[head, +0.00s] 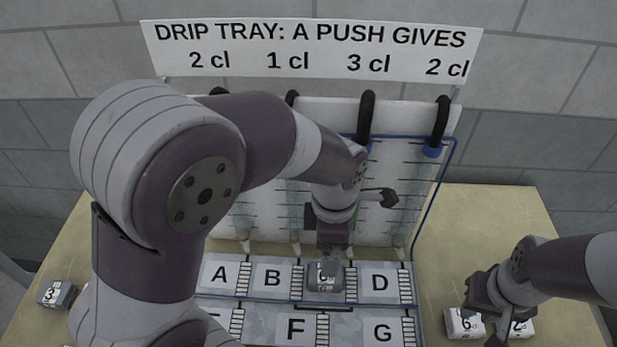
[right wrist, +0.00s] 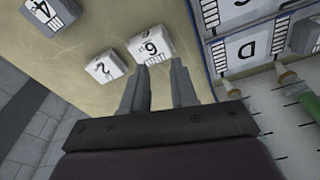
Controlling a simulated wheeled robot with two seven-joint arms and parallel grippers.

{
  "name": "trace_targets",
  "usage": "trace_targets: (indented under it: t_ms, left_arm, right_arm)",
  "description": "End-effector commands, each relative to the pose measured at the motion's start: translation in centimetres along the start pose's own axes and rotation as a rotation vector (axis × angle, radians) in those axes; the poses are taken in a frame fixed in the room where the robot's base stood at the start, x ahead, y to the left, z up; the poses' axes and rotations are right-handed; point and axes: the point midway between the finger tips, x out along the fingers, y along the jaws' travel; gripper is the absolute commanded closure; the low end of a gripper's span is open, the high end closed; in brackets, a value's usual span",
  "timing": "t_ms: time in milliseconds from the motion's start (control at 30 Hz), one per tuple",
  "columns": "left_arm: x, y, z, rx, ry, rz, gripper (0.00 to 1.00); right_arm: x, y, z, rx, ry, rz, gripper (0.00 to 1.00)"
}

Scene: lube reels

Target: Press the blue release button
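I cannot make out the blue release button for certain. In the head view a blue collar (head: 432,151) sits under the rightmost black hose, and another blue patch shows partly behind my left arm. My left gripper (head: 332,245) points down in front of the panel, over the tray between B and D. A grey block (head: 324,275) with a white marked face is directly at its fingers; whether they grip it is unclear. My right gripper (head: 482,300) is beside the white blocks at the right. In the right wrist view its two fingers (right wrist: 160,66) are apart and empty.
Block 6 (right wrist: 150,47), block 2 (right wrist: 103,66) and block 4 (right wrist: 50,12) lie on the table. Block 3 (head: 56,294) lies at the left. The tray has labelled plates, including D (head: 380,283). A sign (head: 310,50) tops the panel. Table (head: 500,215) behind my right gripper is clear.

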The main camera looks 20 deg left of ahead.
Motion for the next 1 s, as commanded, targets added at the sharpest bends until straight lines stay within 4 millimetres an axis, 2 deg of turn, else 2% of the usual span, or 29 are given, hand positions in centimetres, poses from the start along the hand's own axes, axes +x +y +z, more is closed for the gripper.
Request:
trace_targets:
  t_ms: [33, 67, 1000]
  left_arm:
    - [0.00, 0.00, 0.00, 0.000, 0.000, 0.000, 0.09]
    - [0.00, 0.00, 0.00, 0.000, 0.000, 0.000, 0.09]
    - [0.00, 0.00, 0.00, 0.000, 0.000, 0.000, 0.09]
  right_arm:
    - [0.00, 0.00, 0.00, 0.000, 0.000, 0.000, 0.90]
    - [0.00, 0.00, 0.00, 0.000, 0.000, 0.000, 1.00]
    - [0.00, 0.00, 0.00, 0.000, 0.000, 0.000, 1.00]
